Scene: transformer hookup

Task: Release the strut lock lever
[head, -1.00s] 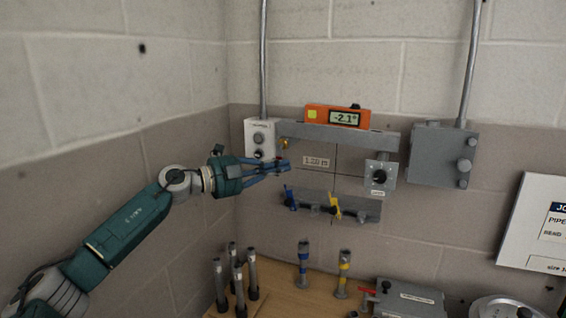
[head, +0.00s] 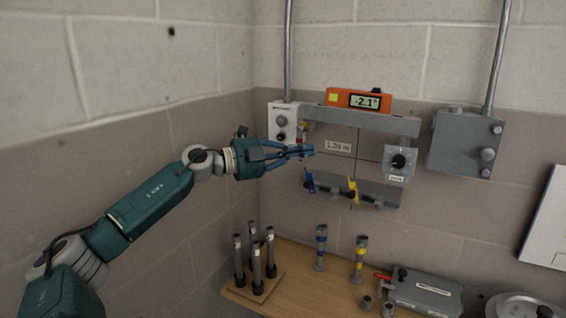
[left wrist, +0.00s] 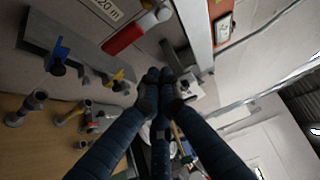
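A handle with a red grip (left wrist: 124,36), which looks like the strut lock lever, shows in the left wrist view just beyond and left of my fingertips. In the head view only a small red bit (head: 303,126) shows at the left end of the grey strut (head: 360,119); my fingers may hide the rest. My left gripper (head: 311,150) is in front of the strut's left end, below it. Its fingertips are together in the left wrist view (left wrist: 164,76), with nothing visible between them, apart from the red grip. My right gripper is out of view.
An orange level (head: 358,99) reading -2.1° sits on the strut. A white control box (head: 283,122) is close left. Below, a rail carries a blue lever (head: 309,181) and a yellow lever (head: 353,190). Dark posts (head: 254,255) stand on the wooden bench (head: 310,283).

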